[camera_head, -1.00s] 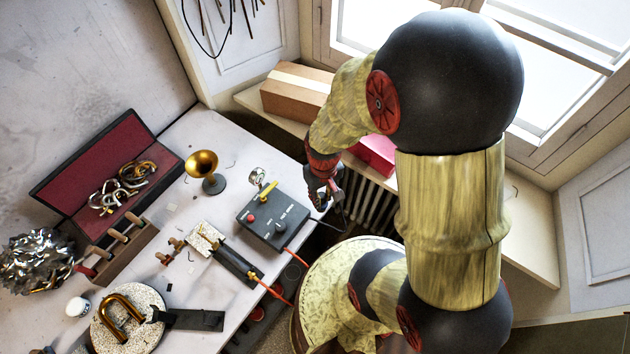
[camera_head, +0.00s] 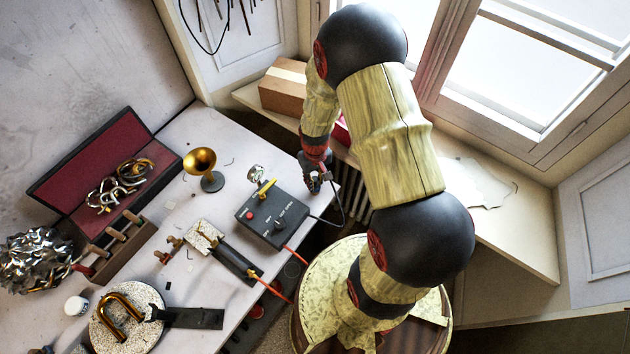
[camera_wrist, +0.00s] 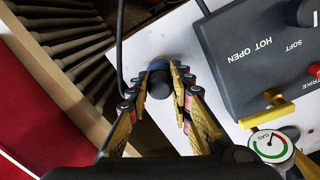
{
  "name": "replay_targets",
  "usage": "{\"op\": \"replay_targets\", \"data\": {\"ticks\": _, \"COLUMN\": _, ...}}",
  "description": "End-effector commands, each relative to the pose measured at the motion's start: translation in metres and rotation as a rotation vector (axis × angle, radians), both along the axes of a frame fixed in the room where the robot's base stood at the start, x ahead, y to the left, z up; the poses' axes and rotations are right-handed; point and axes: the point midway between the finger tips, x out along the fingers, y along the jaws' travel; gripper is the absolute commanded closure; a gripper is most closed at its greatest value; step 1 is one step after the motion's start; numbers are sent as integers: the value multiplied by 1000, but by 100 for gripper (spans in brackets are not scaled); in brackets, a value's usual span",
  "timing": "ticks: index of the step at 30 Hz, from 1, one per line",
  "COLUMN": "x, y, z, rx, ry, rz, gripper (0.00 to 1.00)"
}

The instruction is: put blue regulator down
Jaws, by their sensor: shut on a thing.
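My gripper (camera_head: 315,184) is at the table's far right corner, right of the grey control box (camera_head: 272,216). In the wrist view my gripper (camera_wrist: 157,92) is shut on a dark, round-ended cylinder, the regulator (camera_wrist: 160,82). The regulator is over or on the white tabletop (camera_wrist: 165,38), close to the edge. I cannot tell whether it touches the surface. In the head view my fingers mostly hide it.
The box carries a yellow lever (camera_wrist: 268,108) and a gauge (camera_wrist: 272,146). A brass horn bell (camera_head: 202,163) stands left of it. A black cable (camera_wrist: 120,50) runs beside my gripper. Beyond the table edge are radiator ribs (camera_wrist: 70,40) and a wooden sill (camera_head: 500,215).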

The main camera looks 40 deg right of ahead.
Motion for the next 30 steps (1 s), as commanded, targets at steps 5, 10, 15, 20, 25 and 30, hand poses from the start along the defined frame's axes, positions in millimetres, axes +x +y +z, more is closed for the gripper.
{"op": "replay_targets", "data": {"ticks": 5, "x": 1, "y": 0, "z": -6, "rx": -1, "ry": -4, "rz": 0, "gripper": 100}}
{"op": "replay_targets", "data": {"ticks": 10, "x": 1, "y": 0, "z": -7, "rx": -1, "ry": -3, "rz": 0, "gripper": 100}}
{"op": "replay_targets", "data": {"ticks": 15, "x": 1, "y": 0, "z": -9, "rx": 0, "ry": -2, "rz": 0, "gripper": 74}}
{"op": "replay_targets", "data": {"ticks": 20, "x": 1, "y": 0, "z": -9, "rx": 0, "ry": -2, "rz": 0, "gripper": 65}}
{"op": "replay_targets", "data": {"ticks": 25, "x": 1, "y": 0, "z": -9, "rx": 0, "ry": -2, "rz": 0, "gripper": 60}}
{"op": "replay_targets", "data": {"ticks": 30, "x": 1, "y": 0, "z": -8, "rx": 0, "ry": -2, "rz": 0, "gripper": 60}}
